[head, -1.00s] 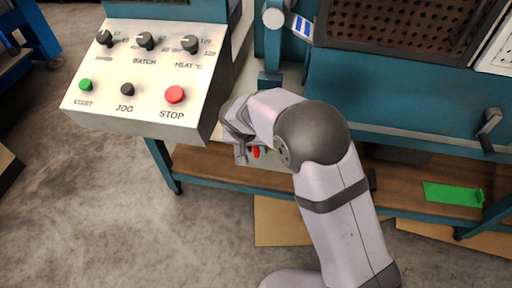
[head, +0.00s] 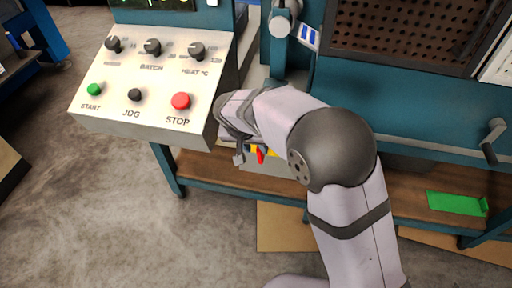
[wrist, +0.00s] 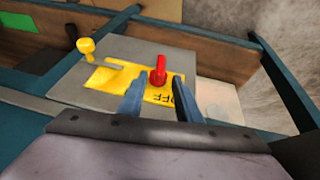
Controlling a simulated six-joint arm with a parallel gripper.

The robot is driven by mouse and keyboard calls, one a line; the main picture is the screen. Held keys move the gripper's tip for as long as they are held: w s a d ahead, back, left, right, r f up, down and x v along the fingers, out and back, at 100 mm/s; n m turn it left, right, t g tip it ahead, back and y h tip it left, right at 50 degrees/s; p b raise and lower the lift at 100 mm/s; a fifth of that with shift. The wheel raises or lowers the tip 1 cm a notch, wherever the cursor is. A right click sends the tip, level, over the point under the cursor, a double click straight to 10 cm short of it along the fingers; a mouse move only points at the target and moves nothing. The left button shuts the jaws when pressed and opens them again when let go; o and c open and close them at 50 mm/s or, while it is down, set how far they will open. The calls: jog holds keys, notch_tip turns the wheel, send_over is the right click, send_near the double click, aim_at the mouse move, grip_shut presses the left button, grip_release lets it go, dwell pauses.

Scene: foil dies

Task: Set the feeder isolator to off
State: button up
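The feeder isolator is a red handle (wrist: 158,72) on a yellow plate (wrist: 105,77) fixed to a grey box (wrist: 75,98). The letters "OFF" show upside down on the plate in the wrist view, near my right finger. My gripper (wrist: 157,88) is open, with one finger on each side of the handle's near end; I cannot tell whether they touch it. In the head view, the red handle (head: 261,156) shows just below my gripper (head: 246,157), and my arm hides much of the box.
A yellow knob (wrist: 86,46) stands on the box's left side. The sloped control panel (head: 140,118) with its red stop button (head: 181,101) is close to my gripper's left. A wooden shelf (head: 205,170) runs beneath, and a green tray (head: 452,203) lies at right.

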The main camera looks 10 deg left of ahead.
aim_at(259, 159)
jog(key=s+f+n+g, duration=0.1)
jog(key=s+f+g, duration=0.1)
jog(key=s+f, duration=0.45)
jog(key=s+a+f+n+t+y+b, duration=0.1)
jog(key=a+f+y+b, duration=0.25)
jog(key=a, duration=0.45)
jog(key=s+a+f+t+y+b, duration=0.25)
jog(key=a+f+y, duration=0.2)
jog(key=a, duration=0.25)
jog(key=w+d+r+t+h+b, duration=0.2)
jog(key=d+t, duration=0.2)
jog(key=d, duration=0.1)
jog(key=w+d+r+t+h+b, duration=0.1)
jog(key=d+r+t+h, duration=0.1)
jog(key=d+t, duration=0.2)
jog(key=w+d+r+t+h+b, duration=0.2)
jog(key=d+r+t, duration=0.1)
jog(key=d, duration=0.4)
jog(key=shift+w+r+m+t+h+b, duration=0.1)
jog(key=shift+w+m+t+h+b, duration=0.2)
jog(key=shift+m+t, duration=0.15)
jog(key=shift+w+b, duration=0.65)
jog(key=shift+w, duration=3)
